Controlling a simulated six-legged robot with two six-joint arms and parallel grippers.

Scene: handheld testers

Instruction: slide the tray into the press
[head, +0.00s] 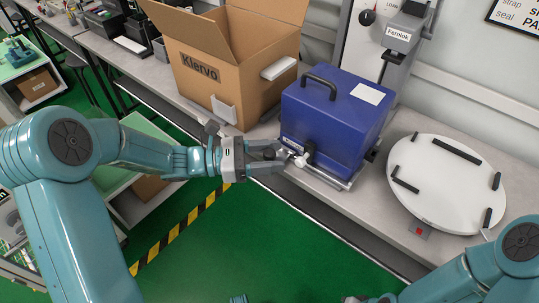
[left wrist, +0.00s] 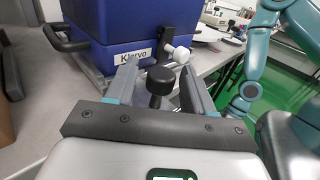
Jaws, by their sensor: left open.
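The blue press (head: 333,122) is a box with a black top handle, standing on the bench. A silver metal tray or base plate (head: 333,180) shows under its front edge; how far it sits inside is unclear. My left gripper (head: 283,152) is open at the press's lower front left. In the left wrist view, a black knob (left wrist: 160,80) stands between the two open fingers, with no clear contact. A white-tipped knob (left wrist: 180,54) on the press front is just beyond. My right arm shows at the lower right; its gripper is out of view.
An open cardboard box (head: 235,65) stands left of the press. A round white turntable (head: 445,185) with black bars is to the right. A Fenlok stand (head: 398,36) rises behind. The green floor in front is clear.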

